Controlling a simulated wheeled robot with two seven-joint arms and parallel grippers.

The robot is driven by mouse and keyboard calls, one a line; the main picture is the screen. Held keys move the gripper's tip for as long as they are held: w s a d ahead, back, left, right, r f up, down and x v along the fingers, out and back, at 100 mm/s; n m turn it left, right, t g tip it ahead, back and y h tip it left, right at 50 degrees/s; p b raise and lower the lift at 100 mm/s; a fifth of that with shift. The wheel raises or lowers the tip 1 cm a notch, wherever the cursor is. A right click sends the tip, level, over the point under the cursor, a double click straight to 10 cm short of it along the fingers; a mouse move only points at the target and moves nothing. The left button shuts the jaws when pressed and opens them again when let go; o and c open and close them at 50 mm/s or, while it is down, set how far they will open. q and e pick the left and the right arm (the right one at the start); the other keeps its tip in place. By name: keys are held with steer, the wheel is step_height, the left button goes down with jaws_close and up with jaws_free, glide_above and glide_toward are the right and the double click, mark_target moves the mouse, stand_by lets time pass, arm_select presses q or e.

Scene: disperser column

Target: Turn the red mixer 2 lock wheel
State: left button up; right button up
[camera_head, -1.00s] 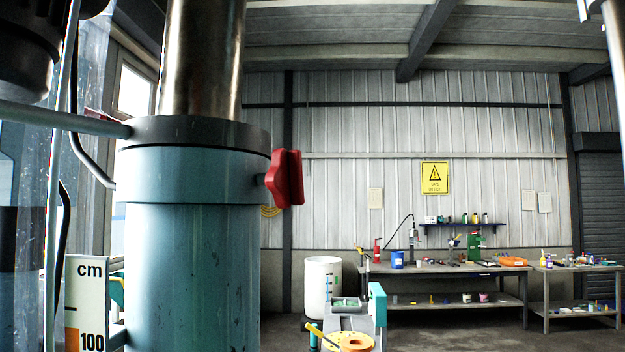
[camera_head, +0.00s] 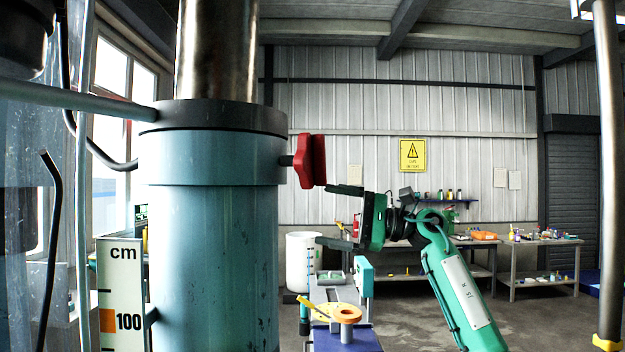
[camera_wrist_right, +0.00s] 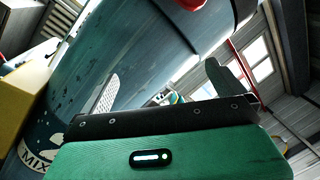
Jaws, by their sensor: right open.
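The red lock wheel (camera_head: 311,160) sits on a short stem at the right side of the dark collar and teal column (camera_head: 212,230). My right gripper (camera_head: 324,214) is open and empty, to the right of and just below the wheel. Its upper finger is close under the wheel's lower right edge; I cannot tell whether they touch. In the right wrist view, a piece of red (camera_wrist_right: 192,4) shows at the top edge beside the column, with much of the wheel out of frame. My left gripper is not in view.
A cm scale (camera_head: 122,290) stands at the column's left. A grey pipe (camera_head: 80,98) crosses at the upper left. A white barrel (camera_head: 301,258) and a yellow-orange part (camera_head: 347,313) stand below the gripper. Workbenches (camera_head: 545,243) line the back wall.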

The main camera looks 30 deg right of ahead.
mark_target(313, 160)
steer(key=s+d+r+n+t+h, duration=0.2)
steer(key=s+r+n+h, duration=0.3)
steer(key=s+r, duration=0.75)
steer(key=shift+n+g+y, duration=0.3)
steer(key=shift+n+y, duration=0.1)
steer(key=shift+n, duration=0.3)
steer(key=p+x, duration=0.1)
steer(key=x, duration=0.3)
steer(key=f+p+x, duration=0.1)
steer(key=p+x, duration=0.1)
steer(key=x, duration=0.1)
steer(key=p+x, duration=0.2)
steer(key=x, duration=0.2)
steer(key=shift+a+f, duration=0.2)
steer(key=shift+a, duration=0.3)
steer(key=shift+w+a+f, duration=0.1)
steer(key=shift+w+a, duration=0.35)
steer(key=shift+w, duration=0.05)
steer(key=shift+c, duration=0.4)
steer(key=c, duration=0.6)
